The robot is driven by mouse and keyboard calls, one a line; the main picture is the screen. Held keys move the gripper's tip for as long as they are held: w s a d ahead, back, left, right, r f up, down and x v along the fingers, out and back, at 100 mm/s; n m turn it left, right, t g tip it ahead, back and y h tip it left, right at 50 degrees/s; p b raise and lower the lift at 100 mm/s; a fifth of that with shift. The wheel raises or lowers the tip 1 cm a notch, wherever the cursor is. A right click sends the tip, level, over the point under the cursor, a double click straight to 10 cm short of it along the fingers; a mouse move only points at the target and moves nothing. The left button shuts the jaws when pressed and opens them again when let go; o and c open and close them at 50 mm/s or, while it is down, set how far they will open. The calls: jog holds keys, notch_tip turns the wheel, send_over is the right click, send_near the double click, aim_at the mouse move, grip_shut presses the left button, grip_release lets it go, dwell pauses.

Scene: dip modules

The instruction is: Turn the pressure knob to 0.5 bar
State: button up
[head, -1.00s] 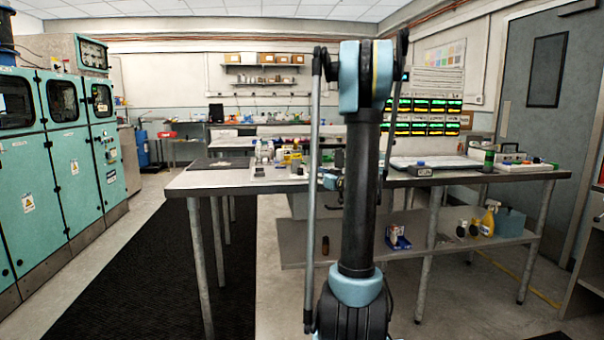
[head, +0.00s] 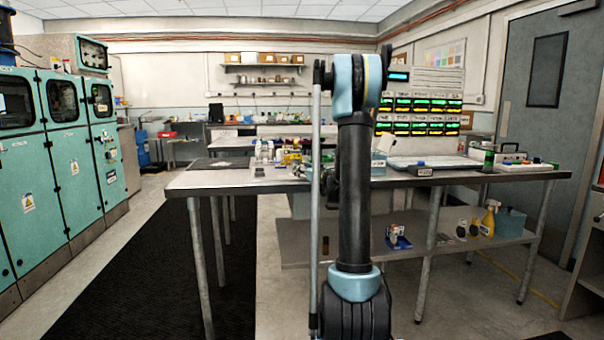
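I cannot make out the pressure knob in the head view; the items on the workbench (head: 225,180) are too small to tell apart. A white device (head: 265,151) and a yellow item (head: 291,157) stand at the bench's back, left of my arm. My own arm rises in the middle and covers part of the bench. My gripper cannot be made out; it seems to be hidden behind the arm.
A rack of green and yellow displays (head: 420,105) stands behind the bench at right. A flat tray-like unit (head: 435,164) and a dark case (head: 510,157) lie on the right half. Teal cabinets (head: 70,160) line the left.

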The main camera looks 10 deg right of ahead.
grip_shut()
jog(key=shift+d+y, duration=0.1)
jog(key=shift+y, duration=0.2)
jog(key=shift+w+n+g+y, duration=0.1)
jog(key=shift+n+g+y, duration=0.5)
jog(key=shift+n+y, duration=0.1)
grip_release()
